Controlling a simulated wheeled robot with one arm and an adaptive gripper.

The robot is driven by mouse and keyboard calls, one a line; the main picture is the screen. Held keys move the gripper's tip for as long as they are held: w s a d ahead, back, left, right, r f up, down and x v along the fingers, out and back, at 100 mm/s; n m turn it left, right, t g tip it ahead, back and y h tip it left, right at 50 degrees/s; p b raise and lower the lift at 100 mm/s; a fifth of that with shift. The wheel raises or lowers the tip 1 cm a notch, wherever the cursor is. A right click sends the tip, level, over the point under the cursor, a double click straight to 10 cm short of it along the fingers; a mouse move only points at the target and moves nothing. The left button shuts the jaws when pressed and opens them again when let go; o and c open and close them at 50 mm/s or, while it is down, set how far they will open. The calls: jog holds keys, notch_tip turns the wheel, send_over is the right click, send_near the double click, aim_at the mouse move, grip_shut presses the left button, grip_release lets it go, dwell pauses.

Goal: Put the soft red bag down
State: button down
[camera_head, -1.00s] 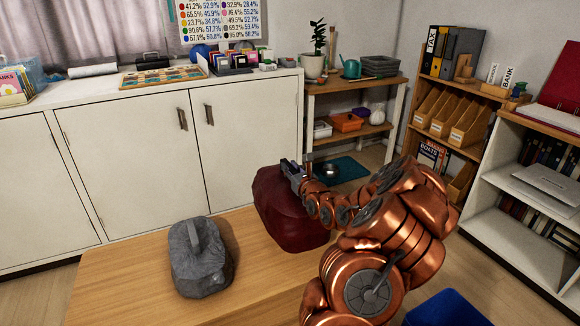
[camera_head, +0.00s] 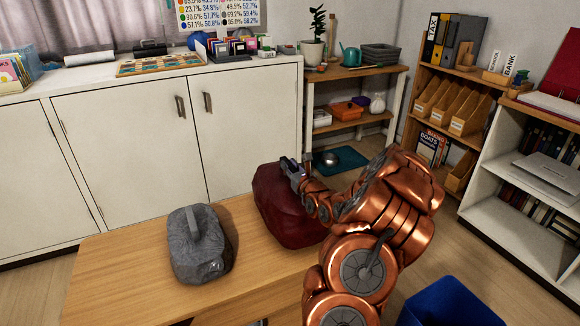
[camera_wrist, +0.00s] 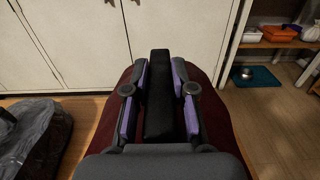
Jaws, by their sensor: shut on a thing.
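The soft red bag (camera_head: 279,207) is at the right part of the wooden table (camera_head: 130,265) in the head view. My gripper (camera_head: 290,170) is at its top, coming from the right. In the wrist view, my gripper (camera_wrist: 160,95) has its two fingers on either side of the bag's dark handle strap, shut on it. The red bag (camera_wrist: 105,125) spreads out below the fingers. Whether the bag's underside touches the table is hard to tell; my arm hides its right side.
A grey bag (camera_head: 199,245) with a top handle stands on the table to the left. White cabinets (camera_head: 130,140) stand behind the table. A blue bin (camera_head: 450,308) is at the lower right. The table between the two bags is clear.

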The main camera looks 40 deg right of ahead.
jog(key=shift+f, duration=0.35)
dwell(0.4)
jog(key=c, duration=0.9)
grip_release()
jog(key=shift+f, duration=0.1)
jog(key=shift+s+a, duration=0.1)
jog(key=shift+s, duration=0.45)
jog(key=shift+v, duration=5.45)
jog(key=shift+a, duration=0.1)
